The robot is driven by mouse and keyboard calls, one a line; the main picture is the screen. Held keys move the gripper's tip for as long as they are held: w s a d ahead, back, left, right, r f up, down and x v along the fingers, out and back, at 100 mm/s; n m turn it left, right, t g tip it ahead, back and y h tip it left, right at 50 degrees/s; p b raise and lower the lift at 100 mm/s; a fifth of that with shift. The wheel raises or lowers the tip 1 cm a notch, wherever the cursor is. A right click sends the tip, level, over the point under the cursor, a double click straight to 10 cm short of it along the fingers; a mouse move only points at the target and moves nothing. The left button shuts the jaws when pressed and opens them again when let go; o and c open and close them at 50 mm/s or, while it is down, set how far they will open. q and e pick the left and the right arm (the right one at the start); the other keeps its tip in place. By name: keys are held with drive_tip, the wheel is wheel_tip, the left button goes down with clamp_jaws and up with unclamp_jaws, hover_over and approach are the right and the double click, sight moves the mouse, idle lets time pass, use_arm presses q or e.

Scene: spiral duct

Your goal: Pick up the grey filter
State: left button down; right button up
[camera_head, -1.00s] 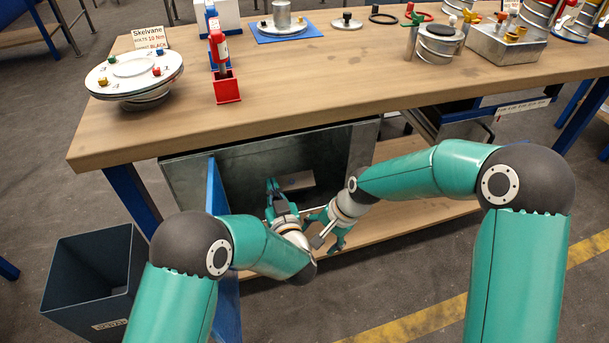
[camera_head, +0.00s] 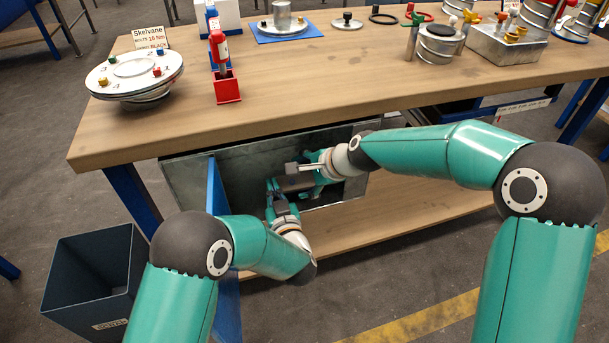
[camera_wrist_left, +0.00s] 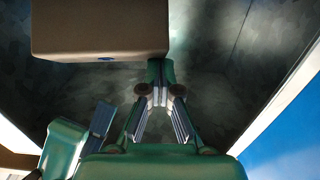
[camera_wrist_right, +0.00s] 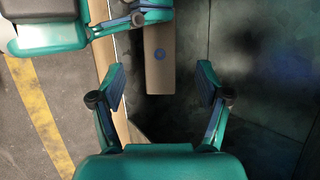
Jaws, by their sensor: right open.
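A box-shaped grey-beige block (camera_head: 298,184), which could be the grey filter, is in the metal housing under the table. It fills the upper left of the left wrist view (camera_wrist_left: 100,30). In the right wrist view, the block (camera_wrist_right: 160,60) bears a dark round mark. My left gripper (camera_head: 274,187) is beside the block's left end. In the left wrist view its fingers (camera_wrist_left: 160,118) are fairly close together; their hold is unclear. My right gripper (camera_head: 305,168) is at the block's right side; in the right wrist view it is open and empty (camera_wrist_right: 162,85), with the block ahead between its fingers.
The metal housing (camera_head: 183,185) has a blue upright panel (camera_head: 224,250) at its front left. The tabletop (camera_head: 300,90) overhangs it. A wooden lower shelf (camera_head: 400,222) is bare at the right. A dark bin (camera_head: 95,290) stands on the floor at the left.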

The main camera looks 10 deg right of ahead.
sight(282, 187)
use_arm(q)
drive_tip(key=shift+s+a+f+g, duration=0.1)
drive_tip(key=shift+f+g, duration=0.05)
drive_tip(key=shift+f, duration=0.35)
drive_tip(key=shift+s+a+f+g, duration=0.1)
drive_tip(key=shift+f+g, duration=0.05)
drive_tip(key=shift+f, duration=0.3)
use_arm(e)
drive_tip(key=x, duration=1.1)
drive_tip(key=shift+w+f, duration=0.15)
drive_tip(key=shift+f, duration=0.05)
drive_tip(key=shift+c, duration=0.2)
use_arm(q)
drive_tip(key=shift+w, duration=0.1)
use_arm(e)
drive_tip(key=c, duration=1.2)
use_arm(q)
drive_tip(key=shift+r, duration=0.55)
use_arm(e)
drive_tip(key=shift+f, duration=0.2)
drive_tip(key=shift+c, duration=0.2)
use_arm(q)
drive_tip(key=shift+r, duration=0.1)
